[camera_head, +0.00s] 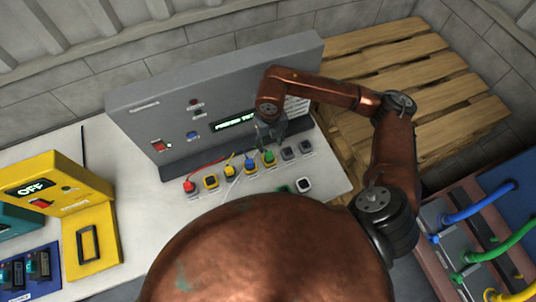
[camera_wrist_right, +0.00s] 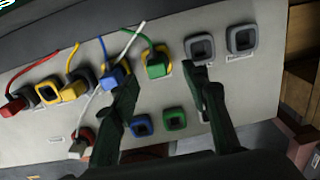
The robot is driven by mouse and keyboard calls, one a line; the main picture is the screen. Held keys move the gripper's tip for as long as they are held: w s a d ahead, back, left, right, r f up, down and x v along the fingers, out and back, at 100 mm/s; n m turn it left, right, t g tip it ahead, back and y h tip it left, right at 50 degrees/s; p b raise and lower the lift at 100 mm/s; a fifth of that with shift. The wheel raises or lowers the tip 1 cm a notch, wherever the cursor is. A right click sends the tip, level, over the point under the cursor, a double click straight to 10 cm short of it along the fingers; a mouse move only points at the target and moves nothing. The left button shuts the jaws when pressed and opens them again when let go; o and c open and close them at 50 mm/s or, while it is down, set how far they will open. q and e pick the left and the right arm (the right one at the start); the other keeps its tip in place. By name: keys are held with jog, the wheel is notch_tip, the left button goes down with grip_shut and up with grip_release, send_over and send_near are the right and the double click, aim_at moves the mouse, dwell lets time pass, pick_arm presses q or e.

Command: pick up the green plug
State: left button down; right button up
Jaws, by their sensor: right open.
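The green plug (camera_head: 269,157) sits in the row of plugs and sockets in front of the grey panel. In the right wrist view the green plug (camera_wrist_right: 157,65) has a green cable rising from its top and a yellow-edged socket around it. My right gripper (camera_head: 270,137) is above and just behind the plug in the head view. In the wrist view my right gripper (camera_wrist_right: 160,80) is open and empty, its fingertips apart on either side of the green plug's lower edge. I cannot tell whether they touch it. My left gripper is not in view.
Close left of it is a blue plug (camera_wrist_right: 115,76), then yellow (camera_wrist_right: 75,91) and red (camera_wrist_right: 15,104) plugs. Empty grey sockets (camera_wrist_right: 200,48) lie to the right. Blue (camera_wrist_right: 141,126) and green (camera_wrist_right: 174,119) sockets lie nearer. The grey panel (camera_head: 130,98) stands behind; a yellow box (camera_head: 60,185) stands left.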

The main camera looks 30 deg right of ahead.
aim_at(269, 154)
jog(key=f, duration=0.7)
jog(key=shift+s+a, duration=0.35)
jog(key=shift+s, duration=0.05)
grip_shut()
